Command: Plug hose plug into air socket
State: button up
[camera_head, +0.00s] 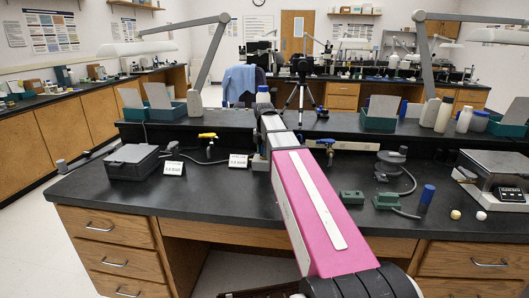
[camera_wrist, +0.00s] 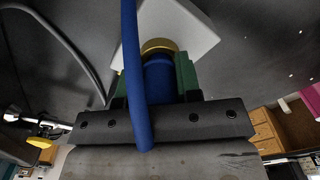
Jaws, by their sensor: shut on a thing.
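In the wrist view my gripper (camera_wrist: 160,78) has its green fingers shut on the blue hose plug (camera_wrist: 159,88). The blue hose (camera_wrist: 136,75) runs across the picture in front of the plug. A brass ring (camera_wrist: 158,45) sits at the far end of the plug, against a pale square plate (camera_wrist: 195,25), which looks like the air socket. I cannot tell whether the plug is inside the ring or only in line with it. In the head view my arm reaches over the bench and hides the gripper, plug and socket.
A grey box (camera_head: 133,161) is farther left. The bench's front left is clear.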

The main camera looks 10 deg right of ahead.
jog(key=shift+s, duration=0.25)
jog(key=shift+w+r, duration=0.1)
jog(key=shift+r, duration=0.25)
jog(key=shift+w, duration=0.2)
dwell(0.9)
jog(key=shift+s+f, duration=0.15)
jog(key=shift+f, duration=0.5)
dwell(0.9)
jog(key=shift+s+f, duration=0.3)
jog(key=shift+f, duration=0.1)
dwell(0.7)
jog(key=shift+w+r, duration=0.1)
jog(key=shift+r, duration=0.55)
dwell(0.7)
jog(key=shift+w+r, duration=0.35)
jog(key=shift+r, duration=0.15)
dwell(0.9)
jog(key=shift+f, duration=0.2)
dwell(0.6)
